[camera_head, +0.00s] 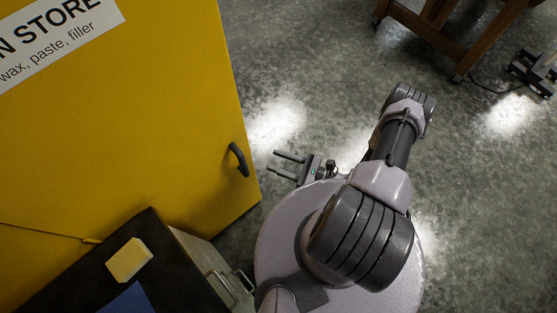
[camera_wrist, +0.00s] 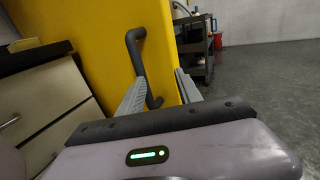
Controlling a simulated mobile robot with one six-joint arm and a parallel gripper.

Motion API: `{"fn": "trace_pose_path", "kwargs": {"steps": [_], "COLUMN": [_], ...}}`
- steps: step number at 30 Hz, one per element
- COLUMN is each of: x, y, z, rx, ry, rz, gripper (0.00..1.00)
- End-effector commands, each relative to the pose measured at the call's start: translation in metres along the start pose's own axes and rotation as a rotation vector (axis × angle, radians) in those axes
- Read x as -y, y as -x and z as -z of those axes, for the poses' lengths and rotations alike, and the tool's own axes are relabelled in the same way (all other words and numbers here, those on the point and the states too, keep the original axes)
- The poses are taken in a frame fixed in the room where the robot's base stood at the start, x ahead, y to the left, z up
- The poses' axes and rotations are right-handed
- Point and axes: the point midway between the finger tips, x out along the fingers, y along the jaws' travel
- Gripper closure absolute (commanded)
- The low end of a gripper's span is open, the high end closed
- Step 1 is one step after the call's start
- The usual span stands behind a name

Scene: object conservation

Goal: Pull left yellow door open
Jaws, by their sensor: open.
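The yellow door (camera_head: 150,130) fills the left of the head view and bears a white sign reading "N STORE, wax, paste, filler". Its dark bar handle (camera_head: 238,160) is near the right edge. My gripper (camera_head: 273,162) is open and empty, just right of the handle, with its fingers pointing toward it and a small gap visible. In the wrist view, the yellow door (camera_wrist: 100,30) is ahead and the handle (camera_wrist: 138,62) appears beyond the left finger, its lower end between the two fingers. I cannot tell whether the door is ajar.
A drawer unit (camera_head: 205,265) with a dark top stands below the door, close to my base. A pale yellow block (camera_head: 128,260) and a blue item (camera_head: 128,300) lie on it. A wooden table (camera_head: 440,40) is at upper right. A dark cart (camera_wrist: 195,45) stands beyond.

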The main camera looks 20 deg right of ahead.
Motion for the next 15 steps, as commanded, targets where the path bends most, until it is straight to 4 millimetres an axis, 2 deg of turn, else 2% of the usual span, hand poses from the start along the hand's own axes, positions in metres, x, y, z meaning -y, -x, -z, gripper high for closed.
{"fn": "trace_pose_path", "kwargs": {"steps": [3,5,8,9,10,13,15], "x": [0.000,0.000,0.005,0.008,0.010,0.015,0.015], "y": [0.000,-0.001,-0.007,-0.011,-0.015,-0.024,-0.026], "z": [0.000,0.000,-0.004,-0.007,-0.009,-0.017,-0.022], "rx": [0.000,-0.004,-0.071,-0.129,-0.181,-0.383,-0.505], "ry": [0.000,-0.011,-0.161,-0.287,-0.403,-0.859,-1.179], "rz": [-0.001,-0.002,-0.015,-0.015,-0.008,0.092,0.231], "gripper": [0.59,0.70,0.90,0.98,1.00,1.00,1.00]}}
